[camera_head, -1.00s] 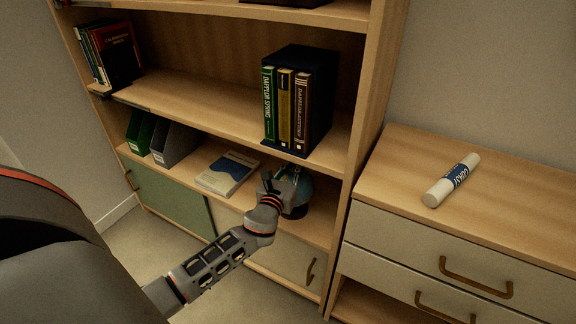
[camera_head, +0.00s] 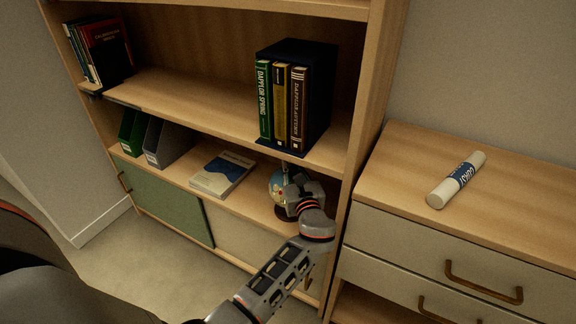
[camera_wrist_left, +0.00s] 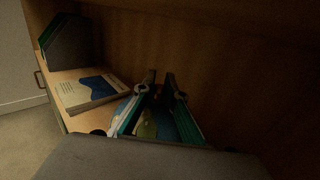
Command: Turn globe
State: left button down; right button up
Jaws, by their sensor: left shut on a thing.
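The globe (camera_head: 277,186) is a small blue ball with coloured land on a dark base. It stands on the lower shelf at the right end, under the book box. My left gripper (camera_head: 290,180) is at its right front side and covers part of it. In the left wrist view the globe (camera_wrist_left: 149,126) shows between the two fingers of my left gripper (camera_wrist_left: 160,92), which is shut on it. The rest of the globe is hidden there by my wrist. My right gripper is in neither view.
A pale book (camera_head: 222,174) lies on the same shelf left of the globe. Magazine files (camera_head: 165,142) stand farther left. A dark box of books (camera_head: 300,95) stands on the shelf above. The right shelf side (camera_head: 362,130) is close to my gripper.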

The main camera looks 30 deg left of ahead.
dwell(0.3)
pick_arm(q)
jog(key=c, duration=2.1)
grip_release()
jog(key=shift+c, duration=0.2)
jog(key=v, duration=1.2)
